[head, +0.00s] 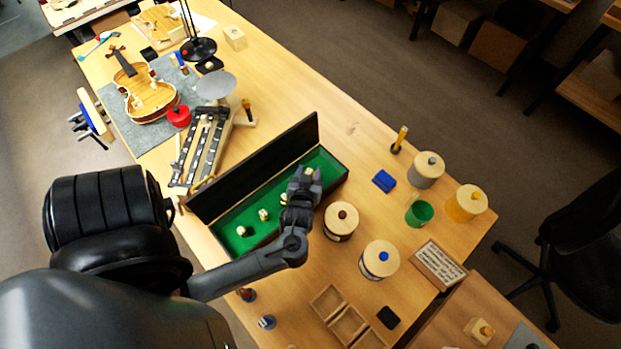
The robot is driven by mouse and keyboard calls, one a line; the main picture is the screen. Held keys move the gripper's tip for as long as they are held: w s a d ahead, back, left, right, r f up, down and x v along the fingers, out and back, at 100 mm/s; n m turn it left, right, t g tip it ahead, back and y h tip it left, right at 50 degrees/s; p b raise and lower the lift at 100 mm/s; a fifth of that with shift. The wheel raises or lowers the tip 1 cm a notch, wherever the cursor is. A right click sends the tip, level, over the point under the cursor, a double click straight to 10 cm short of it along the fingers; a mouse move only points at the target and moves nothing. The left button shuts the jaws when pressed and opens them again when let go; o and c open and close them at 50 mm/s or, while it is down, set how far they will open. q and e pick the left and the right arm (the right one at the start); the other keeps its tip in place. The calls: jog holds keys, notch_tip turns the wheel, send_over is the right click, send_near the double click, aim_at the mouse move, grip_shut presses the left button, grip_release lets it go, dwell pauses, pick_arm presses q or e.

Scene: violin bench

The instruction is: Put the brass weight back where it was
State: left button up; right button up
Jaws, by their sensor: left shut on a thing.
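My left gripper (305,178) comes in from the left and is over the far right part of an open dark case (253,172) with a green lining. It is shut on a small brass weight (308,170), of which only a little shows between the fingers. Whether this weight touches the lining cannot be told. Other brass weights stand in a row in the case: one near the left end (241,231), one further along (263,214), and one partly hidden beside my gripper (284,199). My right gripper is not in view.
The case's raised lid stands along its far side. Round wooden-lidded jars (341,220) stand close to the right of my gripper. A violin (150,97) lies at the far left.

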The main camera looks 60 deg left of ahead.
pick_arm(q)
jog(key=shift+f, duration=0.6)
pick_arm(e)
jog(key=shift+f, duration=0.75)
pick_arm(q)
jog(key=shift+r, duration=0.1)
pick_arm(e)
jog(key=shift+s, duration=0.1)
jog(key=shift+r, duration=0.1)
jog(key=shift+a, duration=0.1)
